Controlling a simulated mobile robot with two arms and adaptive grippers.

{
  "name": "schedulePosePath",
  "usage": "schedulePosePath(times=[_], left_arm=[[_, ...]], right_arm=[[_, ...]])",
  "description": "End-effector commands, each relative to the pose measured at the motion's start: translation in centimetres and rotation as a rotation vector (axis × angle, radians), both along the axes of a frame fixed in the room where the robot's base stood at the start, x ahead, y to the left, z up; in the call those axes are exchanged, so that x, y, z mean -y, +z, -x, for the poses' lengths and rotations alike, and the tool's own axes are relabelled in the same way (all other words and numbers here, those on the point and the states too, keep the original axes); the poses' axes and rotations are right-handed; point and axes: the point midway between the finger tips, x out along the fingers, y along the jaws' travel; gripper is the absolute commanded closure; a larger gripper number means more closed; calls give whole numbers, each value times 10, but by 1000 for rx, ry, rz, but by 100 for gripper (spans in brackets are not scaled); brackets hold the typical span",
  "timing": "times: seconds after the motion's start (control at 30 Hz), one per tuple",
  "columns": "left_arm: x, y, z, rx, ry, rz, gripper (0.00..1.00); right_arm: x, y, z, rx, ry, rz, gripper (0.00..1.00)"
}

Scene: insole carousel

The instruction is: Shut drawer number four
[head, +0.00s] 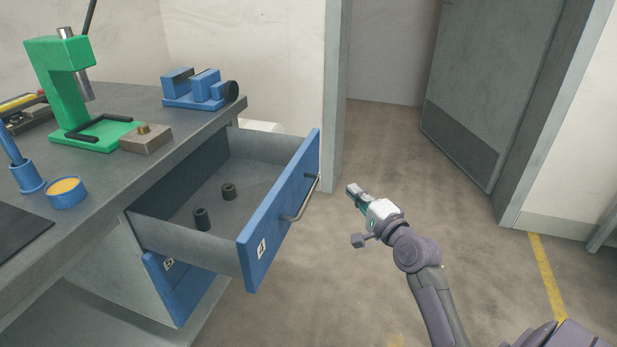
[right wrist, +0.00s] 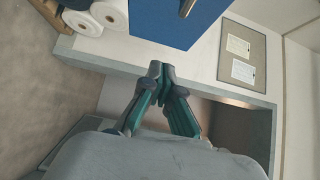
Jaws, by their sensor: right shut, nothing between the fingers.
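The open drawer with a blue front (head: 285,205) is pulled far out from under the bench; its small label appears to read 4. A metal bar handle (head: 303,198) is on its outer face. Two dark cylindrical parts lie inside on the grey drawer floor (head: 215,215). My right gripper (head: 352,189) is shut and empty, to the right of the handle and apart from it. In the right wrist view its closed fingertips (right wrist: 160,70) point toward a blue panel (right wrist: 165,20) with a bit of handle, likely this drawer front. My left gripper is not in view.
A lower blue drawer (head: 180,285), labelled 5, sits beneath. The grey bench (head: 100,185) carries a green press (head: 65,90), a blue vise (head: 195,90) and a blue-rimmed cup (head: 66,193). Open floor (head: 390,150) lies right of the drawer, before a grey door (head: 480,80).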

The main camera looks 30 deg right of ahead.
Motion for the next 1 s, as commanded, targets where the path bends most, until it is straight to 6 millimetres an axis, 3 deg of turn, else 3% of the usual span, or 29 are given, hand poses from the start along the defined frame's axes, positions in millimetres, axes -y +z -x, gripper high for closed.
schedulePosePath(times=[0.37, 0.5, 0.7, 1.0], left_arm=[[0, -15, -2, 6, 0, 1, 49], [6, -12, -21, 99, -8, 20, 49], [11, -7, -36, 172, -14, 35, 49], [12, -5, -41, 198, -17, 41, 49]], right_arm=[[6, -1, -76, 1, 0, 1, 100], [2, -1, -100, 0, 2, 0, 100], [-14, -1, -118, -1, 0, 2, 100], [-19, -1, -123, -4, 0, 3, 100]])
